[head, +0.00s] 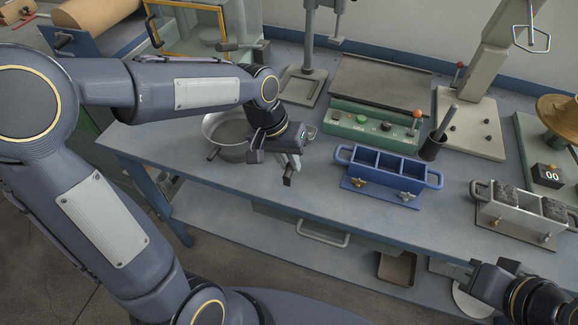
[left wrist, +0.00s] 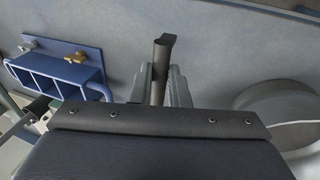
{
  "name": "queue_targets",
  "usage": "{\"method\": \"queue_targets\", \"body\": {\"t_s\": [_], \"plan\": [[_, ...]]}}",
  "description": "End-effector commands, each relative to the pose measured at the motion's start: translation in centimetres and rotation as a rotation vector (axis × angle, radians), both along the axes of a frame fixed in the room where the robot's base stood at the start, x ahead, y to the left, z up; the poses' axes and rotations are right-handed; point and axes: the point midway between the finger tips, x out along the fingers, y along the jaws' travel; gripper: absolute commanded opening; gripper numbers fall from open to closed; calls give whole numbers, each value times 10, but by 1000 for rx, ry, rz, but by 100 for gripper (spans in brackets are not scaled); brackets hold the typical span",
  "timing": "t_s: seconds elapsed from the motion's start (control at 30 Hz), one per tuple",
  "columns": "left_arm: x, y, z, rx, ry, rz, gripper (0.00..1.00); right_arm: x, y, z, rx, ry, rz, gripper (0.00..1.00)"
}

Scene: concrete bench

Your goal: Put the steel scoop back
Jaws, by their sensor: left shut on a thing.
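My left gripper (head: 288,172) is above the bench between the round metal pan and the blue mould. In the left wrist view its fingers (left wrist: 160,88) are shut on a dark grey bar with an angled end (left wrist: 160,60), which looks like part of the steel scoop. The rest of the scoop is hidden by the gripper. The round metal pan (head: 210,126) stands just left of the gripper, with grey material inside; its rim also shows in the left wrist view (left wrist: 262,103). My right gripper (head: 483,286) is low at the right, its fingers unclear.
The blue mould (head: 384,171) stands right of my left gripper. Behind it are a green control box (head: 350,126) and a black cup with a rod (head: 432,148). A grey filled mould (head: 512,213) stands further right. Bench front before the blue mould is clear.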

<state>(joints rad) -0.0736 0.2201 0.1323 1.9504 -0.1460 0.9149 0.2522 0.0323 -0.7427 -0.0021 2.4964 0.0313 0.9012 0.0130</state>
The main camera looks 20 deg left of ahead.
Motion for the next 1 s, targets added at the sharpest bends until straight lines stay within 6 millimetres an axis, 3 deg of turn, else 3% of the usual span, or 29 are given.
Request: {"method": "queue_targets", "body": {"t_s": [0.13,0.57,0.6,0.73,1.0], "plan": [[-1,-1,-21,0,3,-3,0,0,0,-4,0,0,0,14],[-1,-1,-27,-1,0,-2,0,0,0,-8,0,0,0,14],[-1,-1,-26,-1,1,-3,20,0,0,-6,0,0,0,14],[-1,-1,-26,-1,2,-2,37,0,0,-6,0,0,0,14],[-1,-1,-25,-1,2,-2,37,0,0,-5,0,0,0,14]]}}
